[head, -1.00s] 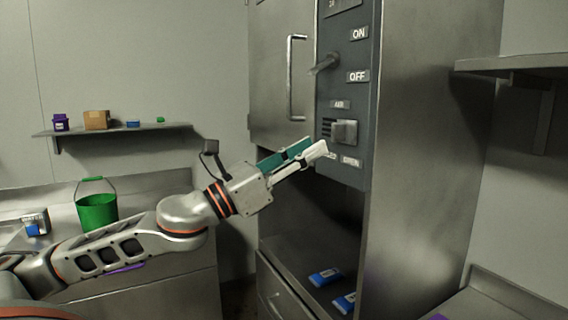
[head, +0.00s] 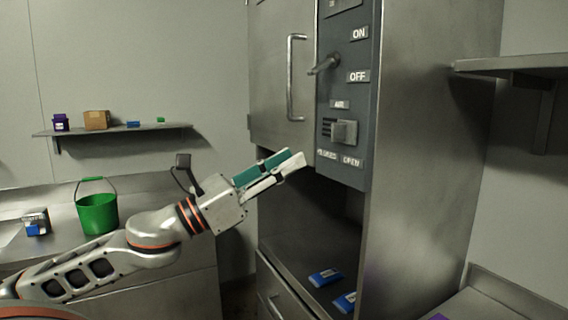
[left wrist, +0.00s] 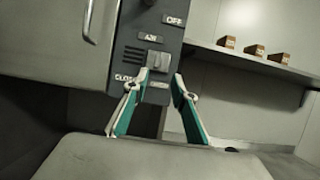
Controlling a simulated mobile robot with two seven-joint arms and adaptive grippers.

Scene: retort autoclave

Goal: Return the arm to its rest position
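My left gripper (head: 290,161) is in front of the open bay under the autoclave (head: 420,150), below and left of its control panel (head: 349,100), touching nothing that I can see. In the left wrist view its two fingers (left wrist: 154,98) stand apart with nothing between them, and the panel lies beyond. The panel has a lever (head: 325,66) by the ON and OFF labels and a grey slider knob (head: 344,132) under the AIR label. My right gripper is in neither view.
Blue packets (head: 325,277) lie in the bay. A green bucket (head: 97,213) and a small box (head: 36,222) stand on the left counter. A wall shelf (head: 110,130) holds small items. Another shelf (head: 510,63) juts out at right. Room between counter and autoclave looks clear.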

